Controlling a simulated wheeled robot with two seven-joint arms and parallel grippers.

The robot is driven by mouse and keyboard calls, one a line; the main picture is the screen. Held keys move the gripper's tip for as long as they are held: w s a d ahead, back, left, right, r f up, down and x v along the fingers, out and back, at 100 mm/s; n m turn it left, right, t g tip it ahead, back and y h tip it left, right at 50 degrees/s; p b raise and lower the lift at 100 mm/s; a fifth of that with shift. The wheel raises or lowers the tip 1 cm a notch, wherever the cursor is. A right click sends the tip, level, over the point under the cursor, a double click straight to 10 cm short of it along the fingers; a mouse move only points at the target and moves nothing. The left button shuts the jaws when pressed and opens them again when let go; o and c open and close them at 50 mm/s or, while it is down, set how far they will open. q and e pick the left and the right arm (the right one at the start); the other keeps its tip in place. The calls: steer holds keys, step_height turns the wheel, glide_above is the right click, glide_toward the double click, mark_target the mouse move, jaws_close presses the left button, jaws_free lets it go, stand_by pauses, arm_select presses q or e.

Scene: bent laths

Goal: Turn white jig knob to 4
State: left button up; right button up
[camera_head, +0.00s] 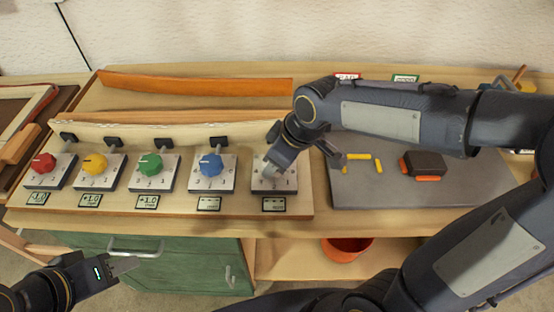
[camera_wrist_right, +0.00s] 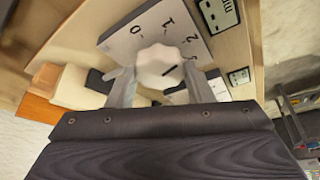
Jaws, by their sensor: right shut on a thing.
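The white knob (camera_wrist_right: 160,68) sits on a pale dial plate with black numerals 0, 1, 2 and 3 visible in the right wrist view. A short dark line on the knob slants to the upper right, roughly toward the 2 and 3 side. My right gripper (camera_wrist_right: 161,88) is shut on the knob, one finger on each side. In the head view, the right gripper (camera_head: 272,166) covers the knob over the rightmost dial plate (camera_head: 287,185). The display (camera_head: 274,204) below shows dashes. My left gripper (camera_head: 127,266) is empty at the lower left; its jaw opening is unclear.
Red (camera_head: 43,163), yellow (camera_head: 95,164), green (camera_head: 150,164) and blue (camera_head: 211,165) knobs stand in a row to the left. An orange lath (camera_head: 190,84) lies behind. A grey mat (camera_head: 470,190) with small yellow and orange pieces is at right.

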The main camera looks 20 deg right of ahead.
steer(key=m+b, duration=0.1)
steer(key=m, duration=0.1)
steer(key=shift+a+f+m+t+h, duration=0.1)
steer(key=shift+m+t+h, duration=0.3)
steer(key=m+h+b, duration=0.1)
steer(key=m+b, duration=0.1)
steer(key=shift+m, duration=0.4)
steer(key=m+b, duration=0.1)
steer(key=m+h+b, duration=0.1)
steer(key=m, duration=0.1)
steer(key=shift+s+a+m+t, duration=0.1)
steer(key=shift+a+m+t, duration=0.05)
steer(key=shift+m+t, duration=0.15)
steer(key=m+h+b, duration=0.1)
steer(key=m, duration=0.1)
steer(key=shift+m+h+b, duration=0.3)
steer(key=shift+b, duration=0.1)
steer(key=m, duration=0.2)
steer(key=m+g+h+b, duration=0.1)
steer(key=m, duration=0.1)
steer(key=shift+a+m+h, duration=0.2)
steer(key=shift+m+h, duration=0.1)
steer(key=shift+m+g+h, duration=0.5)
steer(key=shift+m+g, duration=0.2)
steer(key=shift+m, duration=1.6)
steer(key=o, duration=1)
